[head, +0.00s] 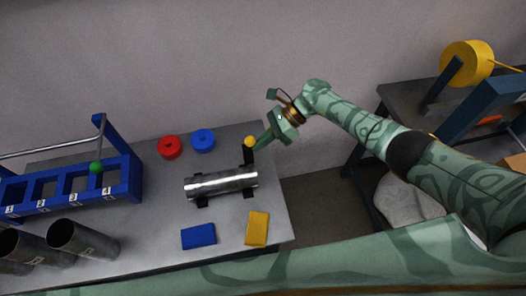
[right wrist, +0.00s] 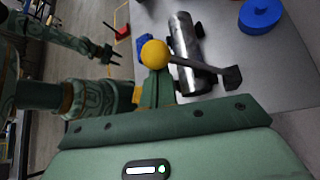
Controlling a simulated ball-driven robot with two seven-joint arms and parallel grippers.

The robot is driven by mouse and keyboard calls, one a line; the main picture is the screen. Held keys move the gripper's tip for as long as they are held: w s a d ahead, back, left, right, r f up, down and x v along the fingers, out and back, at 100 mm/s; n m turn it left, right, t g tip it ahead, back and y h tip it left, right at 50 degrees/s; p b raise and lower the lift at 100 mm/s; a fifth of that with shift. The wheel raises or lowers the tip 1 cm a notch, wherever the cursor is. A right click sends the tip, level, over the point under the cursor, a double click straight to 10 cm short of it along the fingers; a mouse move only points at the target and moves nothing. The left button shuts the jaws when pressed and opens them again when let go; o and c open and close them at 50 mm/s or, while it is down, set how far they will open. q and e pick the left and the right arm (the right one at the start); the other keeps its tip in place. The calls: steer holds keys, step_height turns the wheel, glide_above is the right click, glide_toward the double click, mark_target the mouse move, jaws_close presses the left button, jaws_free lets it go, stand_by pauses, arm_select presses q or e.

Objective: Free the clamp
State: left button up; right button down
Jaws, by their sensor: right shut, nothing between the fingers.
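A shiny metal tube (head: 222,183) lies in dark supports on the grey table. At its right end stands the clamp's dark lever (head: 248,156) with a yellow ball knob (head: 250,141). In the right wrist view, the knob (right wrist: 155,54) sits on a rod (right wrist: 195,66) running to a dark pivot block, with the tube (right wrist: 185,40) behind. My right gripper (head: 262,138) is shut and empty, its fingertips right at the knob; I cannot tell if they touch. My left gripper (right wrist: 113,56) shows small and dark in the right wrist view, away from the clamp.
Red (head: 170,147) and blue (head: 203,141) discs lie behind the tube, blue (head: 199,236) and yellow (head: 257,228) blocks in front. A blue numbered rack (head: 125,178) with a green-knobbed bar and upright tubes (head: 78,240) stand left. A side table (head: 405,95) carries a yellow spool (head: 467,63).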

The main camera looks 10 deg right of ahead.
steer(key=w+r+b, duration=0.2)
steer(key=w+b, duration=0.6)
steer(key=w, duration=0.2)
steer(key=shift+w+a+r, duration=0.15)
steer(key=shift+w+r, duration=0.1)
steer(key=shift+r, duration=0.05)
